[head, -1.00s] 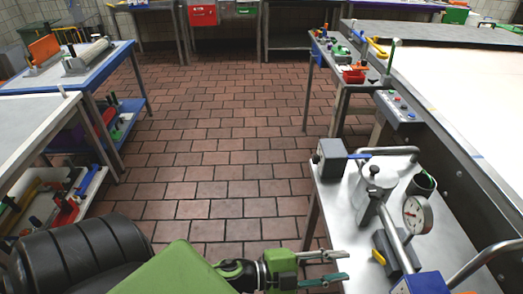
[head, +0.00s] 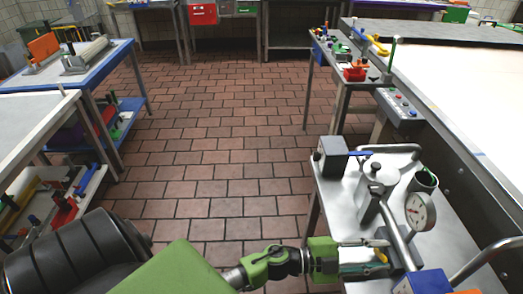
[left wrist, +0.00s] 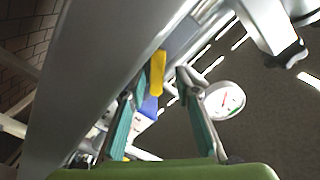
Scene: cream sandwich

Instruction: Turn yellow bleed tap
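The yellow bleed tap (head: 380,254) is a small yellow lever low on the metal pump apparatus, partly hidden by my left gripper in the head view. In the left wrist view the yellow lever (left wrist: 157,72) stands out ahead, roughly between the two fingertips. My left gripper (head: 386,256) is open, its fingers reaching right over the steel cart toward the tap. The left wrist view shows the two teal-padded fingers (left wrist: 155,88) spread apart. I cannot tell whether they touch the lever. My right gripper is not in view.
A round pressure gauge (head: 420,211) and a metal cylinder (head: 375,188) stand just beyond the gripper on the steel cart (head: 335,205). A grey box (head: 332,157) with a blue lever is behind. A blue block (head: 425,283) is near front right. The tiled floor is clear.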

